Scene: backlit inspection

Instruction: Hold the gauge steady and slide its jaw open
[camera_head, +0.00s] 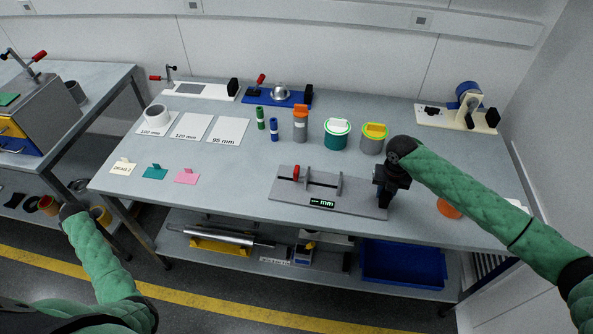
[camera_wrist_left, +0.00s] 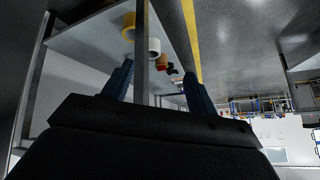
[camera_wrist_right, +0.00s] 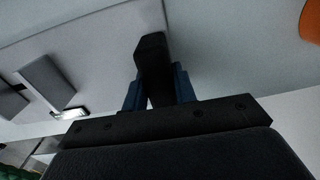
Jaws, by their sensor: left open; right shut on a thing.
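The gauge (camera_head: 325,206) is a grey plate near the table's front edge, with upright jaws on a rail, a small lit "mm" display and a red knob (camera_head: 296,173) at its left jaw. My right gripper (camera_head: 384,200) is at the gauge's right end, shut on a black block (camera_wrist_right: 152,62) that stands there. The gauge's grey jaws (camera_wrist_right: 45,78) show left of the fingers in the right wrist view. My left gripper (camera_head: 72,212) hangs low at the left, off the table and far from the gauge. Its fingers are apart and empty in the left wrist view (camera_wrist_left: 157,92).
White cards (camera_head: 191,126) marked with sizes, a white ring (camera_head: 155,115), lidded jars (camera_head: 337,135) and small cylinders stand behind the gauge. Colored tags (camera_head: 187,177) lie at front left. An orange disc (camera_head: 448,209) lies right of my right gripper. A side bench (camera_head: 75,115) stands left.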

